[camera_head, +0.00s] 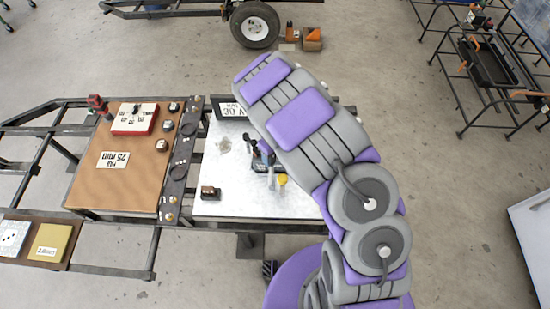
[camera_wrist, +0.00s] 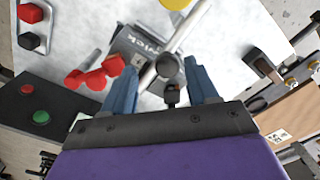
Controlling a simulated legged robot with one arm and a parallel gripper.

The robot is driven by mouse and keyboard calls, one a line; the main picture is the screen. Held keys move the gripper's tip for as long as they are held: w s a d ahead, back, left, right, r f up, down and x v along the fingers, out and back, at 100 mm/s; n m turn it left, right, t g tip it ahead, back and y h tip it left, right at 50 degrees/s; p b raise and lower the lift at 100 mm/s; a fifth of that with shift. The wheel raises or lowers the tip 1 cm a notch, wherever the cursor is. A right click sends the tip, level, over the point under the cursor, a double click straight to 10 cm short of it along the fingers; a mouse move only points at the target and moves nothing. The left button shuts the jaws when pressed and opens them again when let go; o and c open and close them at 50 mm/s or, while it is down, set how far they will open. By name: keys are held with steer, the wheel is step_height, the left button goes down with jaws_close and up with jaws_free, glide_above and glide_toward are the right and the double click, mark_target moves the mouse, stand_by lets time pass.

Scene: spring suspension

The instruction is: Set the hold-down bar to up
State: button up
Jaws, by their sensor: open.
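In the wrist view, a silver bar (camera_wrist: 187,28), which looks like the hold-down bar, runs diagonally past a grey lettered block (camera_wrist: 135,42) on the pale plate. A yellow cap (camera_wrist: 176,4) shows near its upper end. A dark round knob (camera_wrist: 168,66) lies by the bar. My gripper (camera_wrist: 163,84) is open, with one blue finger on each side of the knob and the bar's lower part. I cannot tell whether either finger touches them. In the head view, the dark fixture (camera_head: 262,158) and yellow cap (camera_head: 282,180) sit beside my arm, which hides my gripper.
The pale plate (camera_head: 220,175) holds a small block (camera_head: 209,193) at its front left. A brown board (camera_head: 115,187) with a red-framed gauge (camera_head: 135,119) lies to the left. In the wrist view, red pieces (camera_wrist: 98,75) and a dark button box (camera_wrist: 38,105) are left of my gripper.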

steer(key=a+f, duration=0.2)
steer(key=shift+a+f, duration=0.2)
steer(key=shift+a, duration=0.1)
steer(key=shift+d+r, duration=0.1)
steer(key=shift+d, duration=1.2)
steer(key=shift+c, duration=1.2)
steer(key=shift+a, duration=0.8)
steer(key=c, duration=0.7)
steer(key=shift+d, duration=0.2)
jaws_close()
steer(key=shift+s, duration=0.1)
